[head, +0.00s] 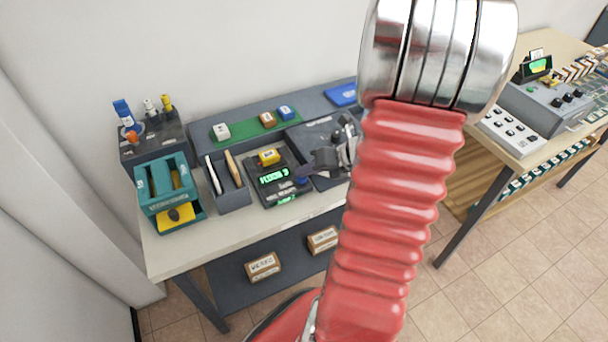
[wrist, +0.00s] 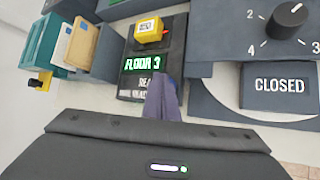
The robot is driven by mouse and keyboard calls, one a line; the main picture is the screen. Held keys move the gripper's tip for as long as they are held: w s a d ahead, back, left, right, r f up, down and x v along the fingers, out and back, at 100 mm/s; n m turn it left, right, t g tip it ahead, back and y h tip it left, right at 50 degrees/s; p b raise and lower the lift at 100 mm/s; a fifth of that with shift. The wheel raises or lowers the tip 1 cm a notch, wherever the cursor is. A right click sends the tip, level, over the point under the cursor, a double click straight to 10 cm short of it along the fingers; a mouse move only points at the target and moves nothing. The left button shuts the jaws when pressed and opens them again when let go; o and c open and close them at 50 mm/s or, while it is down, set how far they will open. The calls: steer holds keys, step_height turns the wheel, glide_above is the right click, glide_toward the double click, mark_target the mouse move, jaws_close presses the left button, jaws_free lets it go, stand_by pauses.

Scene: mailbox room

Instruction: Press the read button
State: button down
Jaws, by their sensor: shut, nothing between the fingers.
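The dark reader unit (head: 284,195) stands on the table left of my arm, with a lit green display (head: 274,176). White lettering beginning "REA" (wrist: 148,82) shows below the display, partly covered by my fingers. I cannot make out the read button itself. My gripper (wrist: 160,80) is shut and empty, with its tips over the unit's lower right part.
Right of the unit is a grey panel with a black knob (wrist: 287,18) and a "CLOSED" plate (wrist: 280,86). An organiser with envelopes (head: 231,192) and a teal machine (head: 165,184) stand to the left. A green strip with blocks (head: 245,131) lies behind.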

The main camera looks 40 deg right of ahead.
mark_target(305, 179)
steer(key=shift+r, duration=0.1)
stand_by(0.3)
steer(key=shift+r, duration=0.8)
steer(key=shift+r, duration=2.5)
